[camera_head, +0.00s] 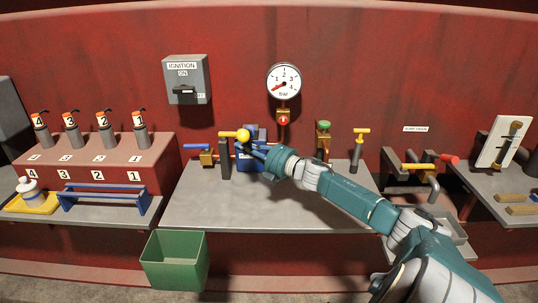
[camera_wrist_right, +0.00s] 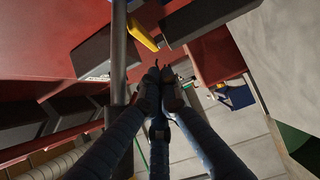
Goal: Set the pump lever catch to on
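A dark upright post (camera_head: 224,158) stands on the grey bench, with a small yellow piece (camera_head: 228,134) at its top. A round yellow knob (camera_head: 243,135) is beside that piece. I cannot tell for certain which yellow part is the pump lever catch, and no on mark is readable there. A blue housing (camera_head: 250,161) is behind, partly hidden by my right gripper (camera_head: 254,149). That gripper is just right of the post and below the knob. In the right wrist view its fingertips (camera_wrist_right: 160,71) are close together, with a yellow part (camera_wrist_right: 142,32) beyond them. My left gripper is out of view.
A pressure gauge (camera_head: 284,82) and an ignition box (camera_head: 186,80) are on the red wall. A green-knobbed valve (camera_head: 324,141) and a yellow T-handle (camera_head: 361,144) stand to the right. A green bin (camera_head: 175,261) is below the bench. The front of the bench (camera_head: 235,208) is clear.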

